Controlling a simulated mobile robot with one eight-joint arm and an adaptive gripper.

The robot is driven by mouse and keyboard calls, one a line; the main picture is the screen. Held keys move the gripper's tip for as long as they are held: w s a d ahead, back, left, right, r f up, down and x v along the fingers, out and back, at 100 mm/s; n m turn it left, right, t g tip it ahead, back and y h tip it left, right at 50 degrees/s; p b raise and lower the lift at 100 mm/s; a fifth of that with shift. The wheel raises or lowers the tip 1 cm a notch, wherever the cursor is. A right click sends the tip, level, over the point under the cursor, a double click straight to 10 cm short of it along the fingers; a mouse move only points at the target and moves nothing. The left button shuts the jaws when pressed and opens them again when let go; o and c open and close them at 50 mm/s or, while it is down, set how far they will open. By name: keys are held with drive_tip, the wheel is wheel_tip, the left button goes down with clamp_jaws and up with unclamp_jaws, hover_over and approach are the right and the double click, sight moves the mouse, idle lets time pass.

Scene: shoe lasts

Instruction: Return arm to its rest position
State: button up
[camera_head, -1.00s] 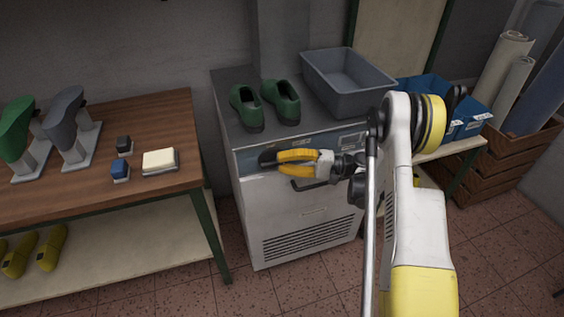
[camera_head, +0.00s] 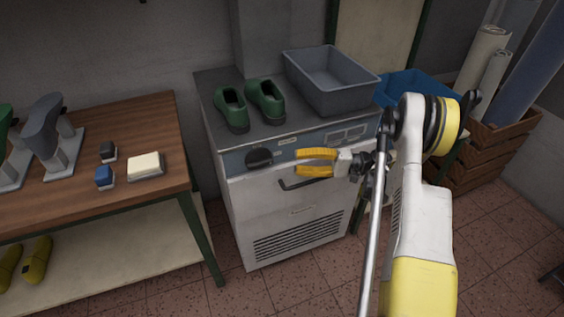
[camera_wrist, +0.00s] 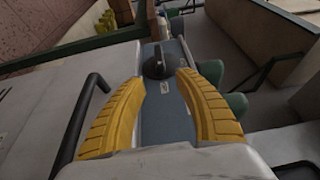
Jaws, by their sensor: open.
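My gripper (camera_head: 300,163) is open and empty in the head view, its yellow fingers pointing left. It appears in front of the upper front of the white cabinet (camera_head: 290,215), near the control panel and the door handle (camera_head: 302,182). In the wrist view my gripper (camera_wrist: 163,105) shows both yellow fingers spread apart, with the blue-grey panel and its black knob (camera_wrist: 155,65) seen between them. The knob also shows in the head view (camera_head: 259,157). My arm reaches up from the bottom right of the head view and bends toward the cabinet.
Two green shoes (camera_head: 248,105) and a grey bin (camera_head: 330,80) stand on the cabinet top. A wooden workbench (camera_head: 90,185) at left holds shoe lasts and small blocks. A blue bin (camera_head: 420,88) and a wooden crate with rolls (camera_head: 490,150) are at right. Tiled floor is open in front.

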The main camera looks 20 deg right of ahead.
drive_tip(key=shift+v, duration=1.1)
drive_tip(key=s+a+r+g+h, duration=0.1)
drive_tip(key=a+r+g+h, duration=0.1)
drive_tip(key=a+r+h, duration=0.85)
drive_tip(key=s+a+r+n+t+h, duration=0.1)
drive_tip(key=s+r+n+h, duration=0.1)
drive_tip(key=s, duration=0.8)
drive_tip(key=s+a+r+n+t+h, duration=0.1)
drive_tip(key=s+a+r+n+h, duration=0.1)
drive_tip(key=s, duration=0.9)
drive_tip(key=shift+s+r+n+h, duration=0.25)
drive_tip(key=shift+r+h, duration=0.5)
drive_tip(key=shift+h, duration=0.4)
drive_tip(key=shift+w, duration=0.1)
